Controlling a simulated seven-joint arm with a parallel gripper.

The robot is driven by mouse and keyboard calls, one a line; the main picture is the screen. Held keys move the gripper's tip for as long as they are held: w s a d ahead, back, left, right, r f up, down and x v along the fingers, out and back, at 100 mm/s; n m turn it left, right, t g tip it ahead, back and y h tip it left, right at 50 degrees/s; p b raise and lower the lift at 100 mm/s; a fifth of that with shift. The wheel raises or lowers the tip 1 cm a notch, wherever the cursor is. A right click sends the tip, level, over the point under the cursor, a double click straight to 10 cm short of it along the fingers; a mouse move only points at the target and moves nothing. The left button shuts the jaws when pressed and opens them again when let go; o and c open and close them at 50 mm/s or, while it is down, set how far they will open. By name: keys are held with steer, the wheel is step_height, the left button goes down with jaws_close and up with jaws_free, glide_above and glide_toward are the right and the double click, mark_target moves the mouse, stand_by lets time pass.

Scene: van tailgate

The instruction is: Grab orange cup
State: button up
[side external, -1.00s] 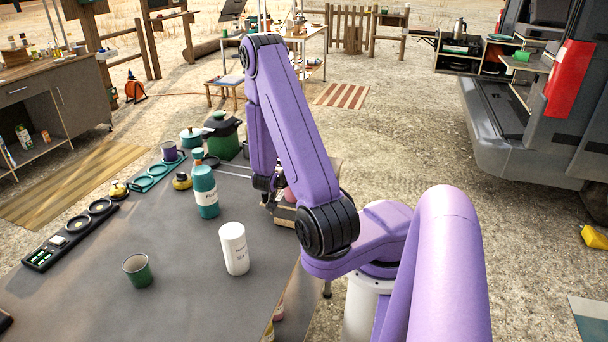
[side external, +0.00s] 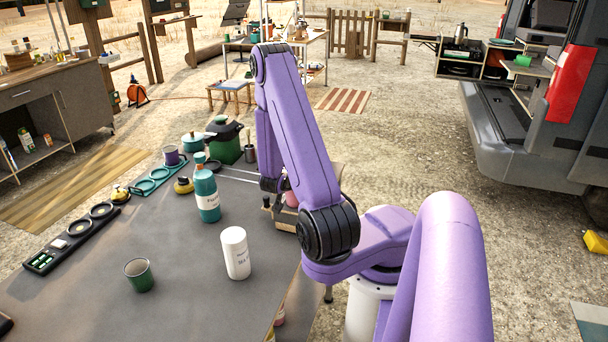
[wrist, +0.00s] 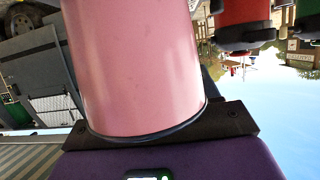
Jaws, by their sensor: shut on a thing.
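A smooth pink cup (wrist: 135,60) with a dark rim at its lower end fills the middle of the wrist view. My gripper (wrist: 155,135) is shut on it, its dark jaw parts showing on both sides of the cup's lower end. In the side view a small piece of pink (side external: 291,198) shows just behind my arm. My gripper is mostly hidden there by my purple arm links. The cup looks pink rather than orange, and no other orange cup is visible.
A wooden box (side external: 284,217) sits beside my arm.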

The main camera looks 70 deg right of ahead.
steer(key=shift+r, duration=0.15)
step_height(320, 180, up, 10)
steer(key=shift+f, duration=0.2)
stand_by(0.4)
